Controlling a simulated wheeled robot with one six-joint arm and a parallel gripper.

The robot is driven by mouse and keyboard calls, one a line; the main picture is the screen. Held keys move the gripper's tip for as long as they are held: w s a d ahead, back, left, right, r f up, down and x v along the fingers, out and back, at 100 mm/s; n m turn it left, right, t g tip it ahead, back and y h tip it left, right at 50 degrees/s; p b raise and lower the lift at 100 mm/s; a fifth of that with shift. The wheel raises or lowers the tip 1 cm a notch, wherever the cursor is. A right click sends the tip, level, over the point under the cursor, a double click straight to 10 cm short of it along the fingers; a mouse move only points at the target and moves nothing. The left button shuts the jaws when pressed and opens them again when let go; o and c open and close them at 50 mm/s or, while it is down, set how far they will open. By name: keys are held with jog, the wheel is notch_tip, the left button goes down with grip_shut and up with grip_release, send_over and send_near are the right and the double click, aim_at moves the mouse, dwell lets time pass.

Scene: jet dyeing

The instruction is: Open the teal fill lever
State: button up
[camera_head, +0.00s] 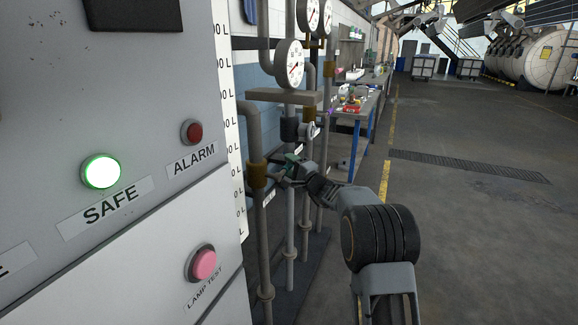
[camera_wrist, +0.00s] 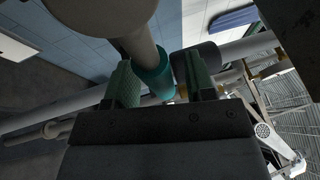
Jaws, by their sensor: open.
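The teal fill lever (camera_wrist: 155,78) shows in the wrist view as a teal sleeve around a grey bar. It lies between the two green-padded fingers of my gripper (camera_wrist: 160,74), closer to the left finger. The gripper is open, and I cannot tell whether either finger touches the lever. In the head view my gripper (camera_head: 286,168) is at the vertical pipes, and the lever cannot be told apart from the green finger pads there.
Grey vertical pipes (camera_head: 254,135) with brass fittings and a pressure gauge (camera_head: 289,64) stand close around my gripper. A control panel with a lit SAFE lamp (camera_head: 101,171) fills the left. A blue-legged table (camera_head: 362,125) stands behind. The floor at right is clear.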

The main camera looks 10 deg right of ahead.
jog(key=shift+w, duration=0.1)
jog(key=shift+c, duration=0.4)
grip_shut()
